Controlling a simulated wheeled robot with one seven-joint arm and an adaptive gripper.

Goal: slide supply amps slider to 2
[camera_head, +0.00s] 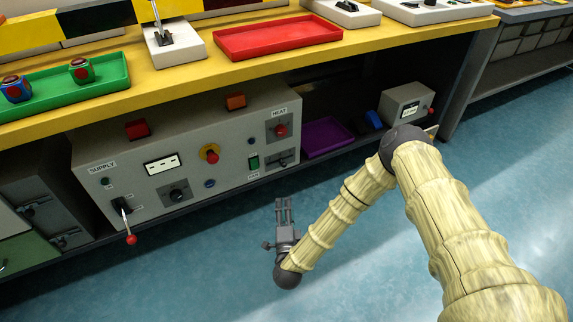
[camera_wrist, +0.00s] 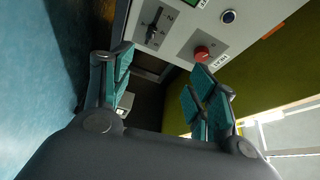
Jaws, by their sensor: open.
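A grey control box (camera_head: 215,120) on the lower shelf has a SUPPLY label at its left and a HEAT label at its upper right. A small slider (camera_head: 281,158) sits on a dark plate at the box's lower right. In the wrist view the slider (camera_wrist: 154,26) shows a dark handle in a slot beside marks, one of which looks like a 2. Its exact setting and an amps label are not readable. My gripper (camera_head: 283,203) is open and empty, in front of and below the slider, apart from it. Its teal-padded fingers also show in the wrist view (camera_wrist: 160,75).
A red knob (camera_head: 280,131) is above the slider, and a green switch (camera_head: 254,163) is left of it. A red-tipped lever (camera_head: 131,238) sticks out at the left. A purple tray (camera_head: 325,138) lies right of the box. Blue floor (camera_head: 215,260) in front is clear.

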